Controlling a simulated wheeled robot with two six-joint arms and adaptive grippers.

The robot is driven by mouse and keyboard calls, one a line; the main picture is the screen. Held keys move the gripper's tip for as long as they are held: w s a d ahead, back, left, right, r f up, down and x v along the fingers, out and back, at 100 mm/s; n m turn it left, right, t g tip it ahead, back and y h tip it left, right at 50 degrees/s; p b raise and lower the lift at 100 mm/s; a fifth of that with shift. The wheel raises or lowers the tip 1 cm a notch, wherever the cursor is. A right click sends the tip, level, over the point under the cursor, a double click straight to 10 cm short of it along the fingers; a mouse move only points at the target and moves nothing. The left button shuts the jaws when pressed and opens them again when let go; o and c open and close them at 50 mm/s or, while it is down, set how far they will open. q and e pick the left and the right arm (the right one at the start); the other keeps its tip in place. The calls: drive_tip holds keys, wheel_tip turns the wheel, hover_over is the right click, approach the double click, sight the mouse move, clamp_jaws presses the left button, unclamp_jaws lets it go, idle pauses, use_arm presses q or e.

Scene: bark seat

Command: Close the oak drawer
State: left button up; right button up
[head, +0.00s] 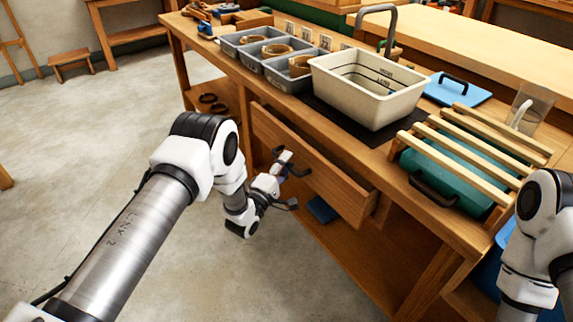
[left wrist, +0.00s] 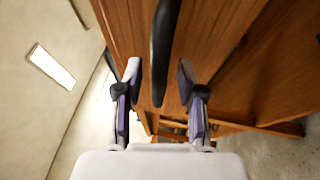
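The oak drawer (head: 335,188) stands partly pulled out of the front of the wooden workbench, with a dark gap above its front. It has a dark bar handle (left wrist: 165,40). My left gripper (head: 283,180) is at the drawer front, around the handle's place. In the left wrist view my left gripper (left wrist: 159,78) is open, with the handle's end between its two fingers and a gap on each side. The drawer front (left wrist: 205,35) fills the view behind. My right gripper is outside the views; only my right arm shows at the right edge.
On the bench top are grey bins (head: 238,41), a cream basin (head: 365,90), and a slatted wooden rack (head: 465,150) over a green case. A blue item (head: 322,209) lies on the shelf below the drawer. The floor (head: 90,130) at left is clear.

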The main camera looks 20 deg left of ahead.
sight(297, 160)
use_arm(q)
clamp_jaws()
drive_tip(key=shift+w+d+f+b, duration=0.1)
drive_tip(key=shift+w+d+b, duration=0.55)
drive_tip(key=shift+w, duration=0.2)
drive_tip(key=shift+w+d+b, duration=0.5)
drive_tip(key=shift+w+d, duration=0.15)
drive_tip(key=shift+w, duration=0.2)
drive_tip(key=shift+r, duration=0.25)
drive_tip(key=shift+c, duration=1.5)
unclamp_jaws()
drive_tip(key=o, duration=0.3)
drive_tip(key=shift+w+d+f, duration=0.1)
drive_tip(key=shift+w+d, duration=0.05)
drive_tip(key=v, duration=1.2)
